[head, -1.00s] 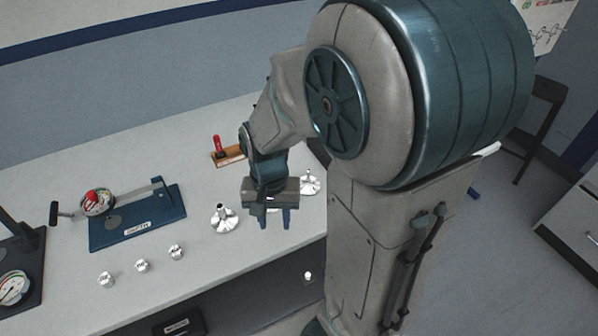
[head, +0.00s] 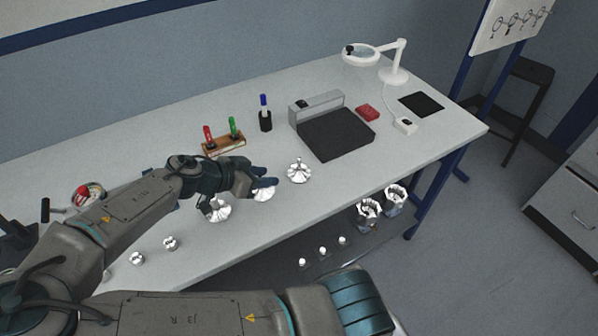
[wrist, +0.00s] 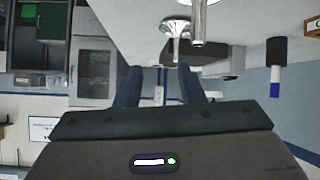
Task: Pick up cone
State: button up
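Three shiny metal pieces with flared, cone-like bases and thin stems stand in a row on the bench: a left one (head: 217,210), a middle one (head: 264,195) and a right one (head: 298,173). I cannot tell which is the cone. My gripper (head: 268,185) lies almost level, pointing right, and partly covers the middle piece. In the wrist view my gripper (wrist: 159,76) has its two blue fingers apart with nothing held between them. That view is upside down; one flared piece (wrist: 178,42) shows beyond the fingertips, and a nearer stem (wrist: 197,28) hangs from the top edge.
A wooden stand (head: 224,145) with red and green handles and a dark marker holder (head: 265,118) are behind. A grey-black block device (head: 336,132) is to the right. Small metal knobs (head: 170,243) line the front edge. Larger metal parts (head: 368,210) sit below the bench.

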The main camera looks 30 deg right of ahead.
notch_tip(320, 180, up, 2)
jog(key=w+a+t, duration=0.1)
send_near(294, 176)
jog(key=shift+m+h, duration=0.3)
jog(key=d+r, duration=0.2)
jog(key=d+r+p, duration=0.1)
jog(key=shift+w+d+r, duration=0.15)
jog(key=shift+w+d, duration=0.15)
jog(key=shift+d, duration=0.05)
jog(key=x, duration=0.1)
jog(key=p+x, duration=0.1)
jog(key=x, duration=0.1)
jog(key=shift+w+d, duration=0.1)
jog(key=shift+d, duration=0.3)
jog(key=shift+w+d+f, duration=0.15)
jog(key=shift+d+f, duration=0.25)
jog(key=shift+d, duration=0.15)
grip_shut()
